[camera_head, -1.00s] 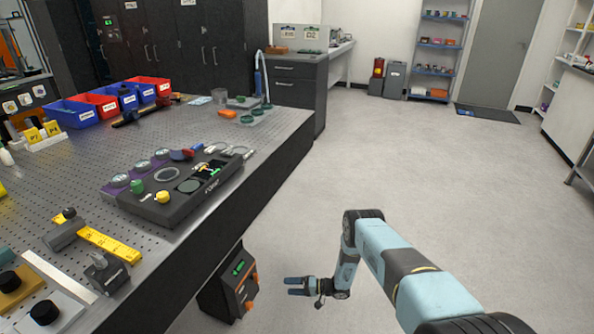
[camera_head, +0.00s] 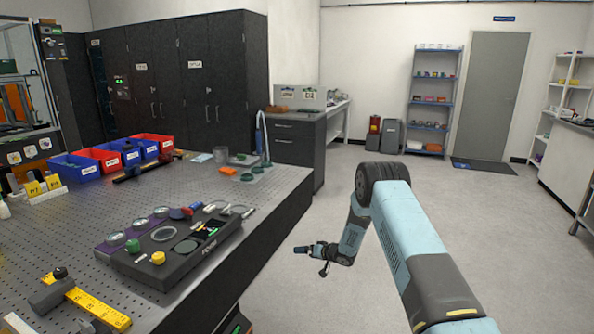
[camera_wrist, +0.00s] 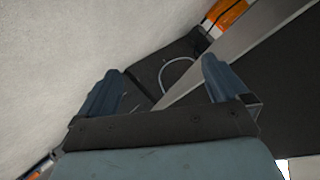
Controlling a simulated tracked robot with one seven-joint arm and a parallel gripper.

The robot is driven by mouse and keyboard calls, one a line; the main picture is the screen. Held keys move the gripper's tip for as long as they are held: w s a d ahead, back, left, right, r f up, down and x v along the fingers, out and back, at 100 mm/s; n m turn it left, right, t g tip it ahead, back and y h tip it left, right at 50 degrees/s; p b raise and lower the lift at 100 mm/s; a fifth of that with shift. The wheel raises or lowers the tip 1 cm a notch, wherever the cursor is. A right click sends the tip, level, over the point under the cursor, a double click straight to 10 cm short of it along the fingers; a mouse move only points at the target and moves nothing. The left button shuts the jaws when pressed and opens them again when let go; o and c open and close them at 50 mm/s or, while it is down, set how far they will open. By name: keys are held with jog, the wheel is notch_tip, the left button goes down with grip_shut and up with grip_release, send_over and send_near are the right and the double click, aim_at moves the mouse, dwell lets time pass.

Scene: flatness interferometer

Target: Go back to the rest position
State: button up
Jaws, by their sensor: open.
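My gripper (camera_head: 303,249) is beside the right edge of the perforated optical table (camera_head: 206,198), over the floor in the head view. Its jaws are apart with nothing between them. The wrist view shows the two blue fingers (camera_wrist: 160,85) spread, with a dark box-like surface and a pale curved cable beyond them. My arm reaches forward from the lower right, with the elbow raised and the forearm hanging down to the gripper.
A dark console (camera_head: 170,247) with round dishes and knobs sits near the table's right edge. Red and blue bins (camera_head: 75,166) stand at the back left. A dark drawer cabinet (camera_head: 298,150) is behind the table. The floor (camera_head: 480,215) to the right is clear.

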jog(key=d+r+t+h, duration=0.1)
jog(key=d+r+h, duration=0.25)
jog(key=r, duration=0.95)
jog(key=d+r+t+h, duration=0.15)
jog(key=d+r, duration=0.35)
jog(key=r, duration=0.7)
jog(key=s+d+r+m+h, duration=0.15)
jog(key=s+d+r, duration=0.35)
jog(key=r, duration=0.5)
jog(key=s+d+r+m+h, duration=0.1)
jog(key=s+d+r+h, duration=0.2)
jog(key=s+r, duration=0.55)
jog(key=s+d+r+g+h, duration=0.15)
jog(key=s+r, duration=0.35)
jog(key=s, duration=0.5)
jog(key=s+d+r+g, duration=0.15)
jog(key=s+r, duration=0.35)
jog(key=s, duration=0.5)
jog(key=s+f+g+y, duration=0.1)
jog(key=s+f+g, duration=0.1)
jog(key=s, duration=2.4)
jog(key=shift+a+f, duration=0.15)
jog(key=shift+a, duration=0.15)
